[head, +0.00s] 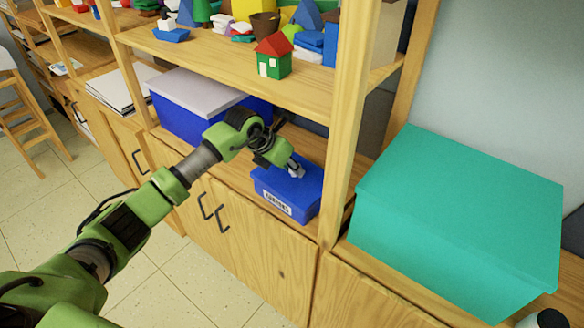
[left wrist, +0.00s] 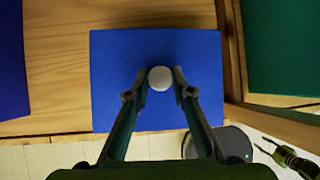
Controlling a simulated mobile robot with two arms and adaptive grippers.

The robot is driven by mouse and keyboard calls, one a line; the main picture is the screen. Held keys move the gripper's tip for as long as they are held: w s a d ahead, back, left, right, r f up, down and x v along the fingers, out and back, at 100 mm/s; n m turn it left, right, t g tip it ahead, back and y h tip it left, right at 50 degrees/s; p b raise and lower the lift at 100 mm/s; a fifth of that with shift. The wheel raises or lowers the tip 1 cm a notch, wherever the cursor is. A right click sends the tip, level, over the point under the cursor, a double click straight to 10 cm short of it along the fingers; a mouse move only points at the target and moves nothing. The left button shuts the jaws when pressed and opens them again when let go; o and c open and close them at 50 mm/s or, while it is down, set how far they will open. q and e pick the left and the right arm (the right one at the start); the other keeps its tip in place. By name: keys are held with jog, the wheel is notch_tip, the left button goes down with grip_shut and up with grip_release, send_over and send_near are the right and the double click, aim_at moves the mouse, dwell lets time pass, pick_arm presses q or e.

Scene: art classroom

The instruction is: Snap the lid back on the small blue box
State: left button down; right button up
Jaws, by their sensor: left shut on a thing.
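The small blue box (head: 272,201) stands on the wooden shelf, with a pale label on its front. Its blue lid (head: 305,184) is on top, level with the box; I cannot tell whether it is snapped down. My left gripper (head: 297,172) points down over the lid and is shut on the knob. Its two fingers (left wrist: 160,86) stand on either side of the knob.
A larger blue box with a grey lid (head: 200,92) stands left on the same shelf. A wooden upright (head: 345,130) rises close on the right, with a big teal box (head: 460,210) beyond it. A shelf of toys (head: 215,50) hangs above.

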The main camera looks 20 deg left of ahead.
pick_arm(q)
jog(key=c, duration=1.7)
grip_release()
jog(key=o, duration=0.5)
jog(key=shift+r, duration=0.15)
jog(key=shift+a+r+p, duration=0.1)
jog(key=shift+r+p, duration=1.55)
jog(key=shift+r, duration=1.45)
